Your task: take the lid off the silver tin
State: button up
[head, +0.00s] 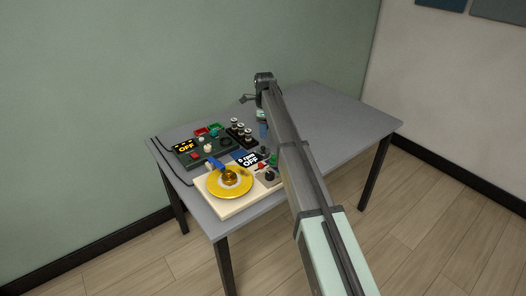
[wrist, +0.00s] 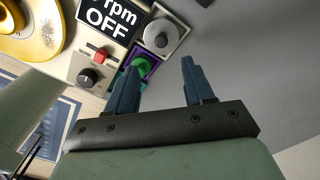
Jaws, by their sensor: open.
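Nothing is between the fingertips that I can see as held. The tin appears just beyond the fingertips; the height gap is unclear. In the head view my gripper (head: 263,130) is over the table, and the tin is too small to make out there.
A purple box with a green knob (wrist: 145,65) is beside the tin, partly behind my left finger. A control panel with a red slider (wrist: 100,52) and the OFF display (wrist: 108,20) are to the left. The table (head: 340,115) is clear at right.

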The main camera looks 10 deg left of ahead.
aim_at(263, 147)
jog(key=shift+w+a+f, duration=0.1)
jog(key=shift+a+f, duration=0.05)
jog(key=shift+f, duration=2.05)
jog(key=shift+a+f, duration=0.1)
jog(key=shift+f, duration=2.05)
jog(key=shift+c, duration=0.3)
grip_shut()
